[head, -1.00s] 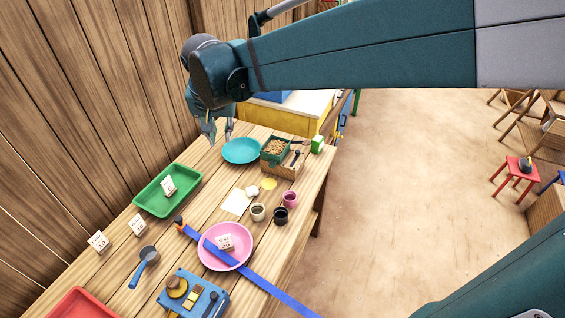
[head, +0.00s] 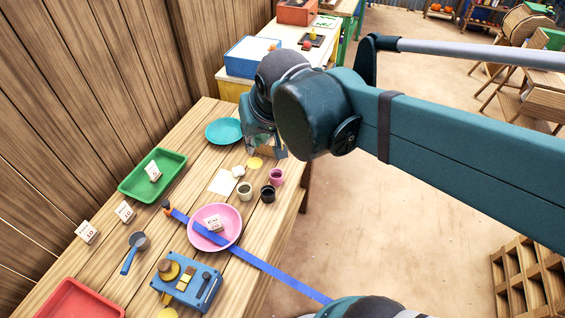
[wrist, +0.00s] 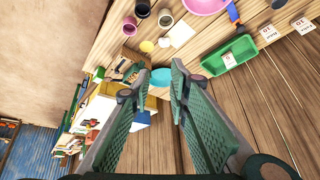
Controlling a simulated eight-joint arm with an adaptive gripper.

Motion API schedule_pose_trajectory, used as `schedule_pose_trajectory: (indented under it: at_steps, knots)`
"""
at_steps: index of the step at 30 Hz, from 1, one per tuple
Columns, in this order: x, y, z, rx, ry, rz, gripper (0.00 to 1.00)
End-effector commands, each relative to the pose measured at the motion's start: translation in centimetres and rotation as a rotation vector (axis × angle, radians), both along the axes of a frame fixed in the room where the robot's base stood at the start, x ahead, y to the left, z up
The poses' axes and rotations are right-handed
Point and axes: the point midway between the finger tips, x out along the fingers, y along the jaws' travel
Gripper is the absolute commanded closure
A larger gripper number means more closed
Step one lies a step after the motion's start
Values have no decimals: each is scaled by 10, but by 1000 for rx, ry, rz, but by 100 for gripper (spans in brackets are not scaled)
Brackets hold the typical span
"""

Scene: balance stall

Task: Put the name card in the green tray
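The green tray (head: 137,196) lies at the table's left, by the plank wall; a small white card (head: 153,171) stands in it. The pink plate (head: 233,214) holds another small card (head: 213,223), its print too small to read surely. Two more cards (head: 124,211) (head: 86,232) stand left of the plate; one seems to read 10. I cannot tell for certain which is the name card. The tray also shows in the wrist view (wrist: 243,47). My gripper (head: 265,150) hangs above the table's far right part, away from the cards. Its fingers (wrist: 153,80) are apart and empty.
A turquoise plate (head: 223,131) is left of my gripper. Several cups, including a pink one (head: 276,177), stand nearer. A blue device (head: 188,281), ladle (head: 131,257) and red tray (head: 78,303) are in front.

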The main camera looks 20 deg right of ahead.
Motion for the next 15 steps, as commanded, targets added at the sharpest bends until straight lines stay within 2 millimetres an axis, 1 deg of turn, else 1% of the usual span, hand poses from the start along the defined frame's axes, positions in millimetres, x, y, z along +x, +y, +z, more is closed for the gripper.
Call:
schedule_pose_trajectory:
  at_steps: [1, 9, 15]
  knots:
    - [-9, -5, -3, -5, -8, 6, 81]
    - [-51, -22, -19, -38, -55, 60, 81]
    - [-71, -30, -29, -61, -81, 88, 81]
